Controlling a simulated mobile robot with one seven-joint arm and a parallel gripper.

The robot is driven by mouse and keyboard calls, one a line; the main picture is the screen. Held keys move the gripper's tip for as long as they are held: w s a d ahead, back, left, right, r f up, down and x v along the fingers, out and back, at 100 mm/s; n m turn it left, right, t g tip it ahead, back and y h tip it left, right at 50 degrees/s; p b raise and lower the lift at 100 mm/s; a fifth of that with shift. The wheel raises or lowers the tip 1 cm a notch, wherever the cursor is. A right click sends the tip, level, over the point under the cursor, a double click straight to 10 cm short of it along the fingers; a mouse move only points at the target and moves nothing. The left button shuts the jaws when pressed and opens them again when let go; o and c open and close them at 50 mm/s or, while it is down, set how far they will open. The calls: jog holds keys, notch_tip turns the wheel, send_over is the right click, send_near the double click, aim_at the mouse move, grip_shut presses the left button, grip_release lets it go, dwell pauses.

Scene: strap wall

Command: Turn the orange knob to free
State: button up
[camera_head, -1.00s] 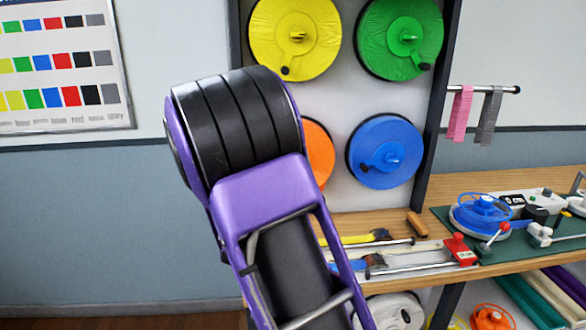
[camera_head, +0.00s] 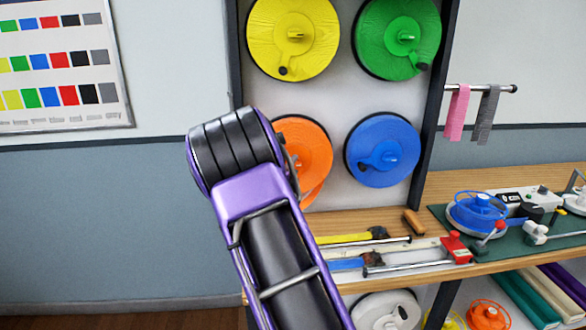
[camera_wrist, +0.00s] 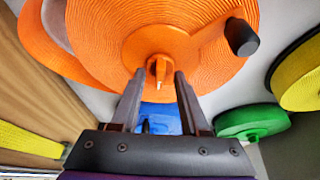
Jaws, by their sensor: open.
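The orange strap roll (camera_head: 312,148) hangs on the wall panel at the lower left of the group of rolls, partly hidden by my arm in the head view. It fills the top of the wrist view (camera_wrist: 110,35). The orange knob (camera_wrist: 159,70) sits at its hub, with a pale mark on it. My gripper (camera_wrist: 157,76) is open, its two fingers pointing at the hub, one on each side of the knob. I cannot tell whether the fingers touch it. A dark handle (camera_wrist: 241,37) sticks out near the roll's edge. The gripper is hidden in the head view.
The blue roll (camera_head: 402,138) is just right of the orange one; yellow (camera_head: 268,40) and green (camera_head: 425,35) rolls are above. The wooden bench (camera_head: 350,222) below holds hammers and a red-ended bar.

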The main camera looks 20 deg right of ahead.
jog(key=shift+c, duration=0.3)
grip_shut()
jog(key=shift+f+b, duration=0.2)
jog(key=shift+b, duration=0.4)
jog(key=n+t+b, duration=0.1)
jog(key=n+b, duration=0.2)
jog(key=n, duration=0.1)
jog(key=n+t+b, duration=0.2)
jog(key=n+b, duration=0.1)
jog(key=n, duration=0.1)
jog(key=n+t+b, duration=0.1)
jog(key=n+b, duration=0.2)
jog(key=n, duration=0.1)
jog(key=shift+s+d+f+t+b, duration=0.1)
jog(key=shift+d+f+t+b, duration=0.15)
jog(key=shift+t+b, duration=0.1)
jog(key=shift+d+n+t+y, duration=0.1)
jog(key=shift+n+t+y, duration=0.5)
jog(key=shift+n, duration=1.1)
jog(key=shift+d+n+t+y, duration=0.1)
jog(key=shift+n+t+y, duration=0.2)
jog(key=shift+n+y, duration=1)
jog(key=shift+n+t+y, duration=0.3)
jog(key=shift+n+t, duration=0.15)
jog(key=shift+n, duration=2.05)
